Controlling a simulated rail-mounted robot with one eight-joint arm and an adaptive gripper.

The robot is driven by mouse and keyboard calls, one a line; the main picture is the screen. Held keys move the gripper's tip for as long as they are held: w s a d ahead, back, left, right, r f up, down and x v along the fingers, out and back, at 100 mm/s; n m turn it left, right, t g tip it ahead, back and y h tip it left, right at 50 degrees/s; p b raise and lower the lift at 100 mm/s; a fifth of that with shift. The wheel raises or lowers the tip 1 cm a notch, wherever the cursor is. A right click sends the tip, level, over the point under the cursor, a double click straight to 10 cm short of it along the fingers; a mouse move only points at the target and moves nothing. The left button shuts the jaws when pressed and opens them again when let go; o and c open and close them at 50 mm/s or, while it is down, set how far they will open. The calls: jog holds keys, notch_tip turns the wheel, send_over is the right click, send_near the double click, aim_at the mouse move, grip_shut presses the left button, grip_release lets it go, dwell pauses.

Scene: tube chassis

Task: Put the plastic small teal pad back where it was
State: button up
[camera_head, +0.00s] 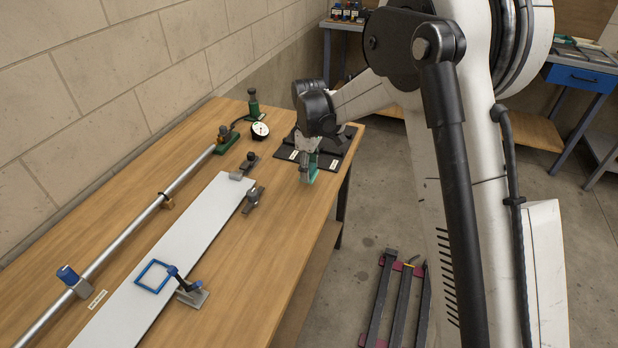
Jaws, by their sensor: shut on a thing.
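My gripper (307,172) is at the far right part of the wooden bench, pointing down in front of a black plate. A small teal piece (314,164), which looks like the teal pad, shows at its fingertips. The gripper is shut on it. The fingers and my wrist hide much of the pad, and I cannot tell whether it touches the bench or the plate.
The black plate (349,141) carries dark fittings and white labels. A dial gauge (260,130) and green fittings stand behind on the wooden bench (262,236). A long white plate (150,262), a blue frame clamp and a metal tube lie to the left. The front right bench top is clear.

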jog(key=shift+f, duration=1.85)
jog(key=shift+f, duration=0.1)
jog(key=shift+f+b, duration=0.1)
jog(key=shift+b, duration=0.2)
jog(key=o, duration=1.1)
